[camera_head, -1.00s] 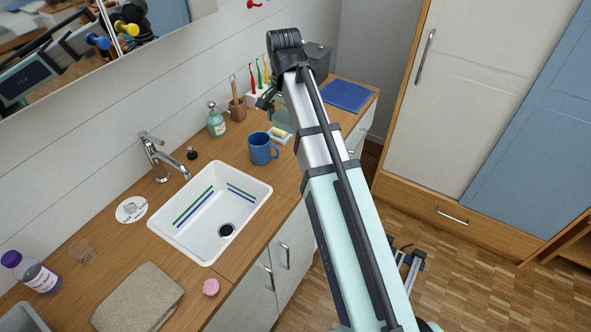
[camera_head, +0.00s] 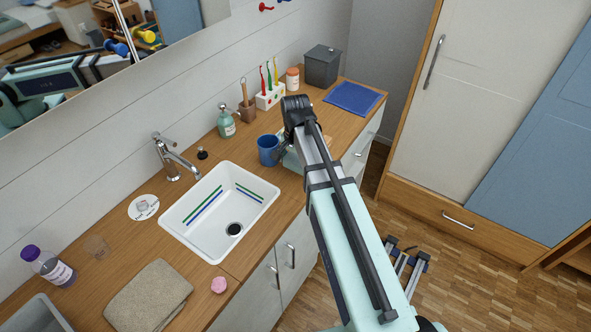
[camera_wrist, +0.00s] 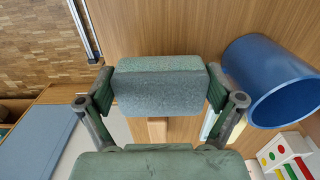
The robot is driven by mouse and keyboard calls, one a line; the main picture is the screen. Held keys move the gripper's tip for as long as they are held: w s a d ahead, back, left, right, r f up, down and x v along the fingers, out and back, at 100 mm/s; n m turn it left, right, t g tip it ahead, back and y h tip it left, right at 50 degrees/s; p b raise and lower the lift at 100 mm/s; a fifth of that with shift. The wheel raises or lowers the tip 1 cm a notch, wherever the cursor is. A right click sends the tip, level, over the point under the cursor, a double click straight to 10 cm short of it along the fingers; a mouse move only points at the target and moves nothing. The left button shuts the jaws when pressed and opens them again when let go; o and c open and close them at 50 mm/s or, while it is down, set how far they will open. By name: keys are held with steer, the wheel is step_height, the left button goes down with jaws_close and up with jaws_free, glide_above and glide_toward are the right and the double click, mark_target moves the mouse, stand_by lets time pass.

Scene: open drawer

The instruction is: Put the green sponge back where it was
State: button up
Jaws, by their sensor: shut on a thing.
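The green sponge (camera_wrist: 160,88) is a grey-green block in the middle of the wrist view. My gripper (camera_wrist: 163,88) is shut on it, one finger against each side. In the head view my gripper (camera_head: 291,158) is over the counter just right of the blue mug (camera_head: 268,149), mostly hidden behind my arm, and the sponge cannot be made out there. The mug (camera_wrist: 268,82) is close beside the right finger in the wrist view. I cannot tell whether the sponge touches the counter (camera_head: 225,273).
A sink (camera_head: 192,237) lies left of the mug. The toothbrush holder (camera_head: 270,97), soap bottle (camera_head: 226,125) and grey bin (camera_head: 322,68) stand along the wall. A blue mat (camera_head: 355,97) lies at the counter's far end. A yellowish thing (camera_wrist: 208,124) shows partly below the right finger.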

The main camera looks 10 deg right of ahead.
mark_target(296, 171)
steer(key=shift+f+p, duration=0.4)
steer(key=shift+f, duration=1.45)
steer(key=shift+f, duration=0.1)
steer(key=o, duration=0.9)
steer(key=shift+r+b, duration=1.6)
steer(key=shift+r, duration=4.55)
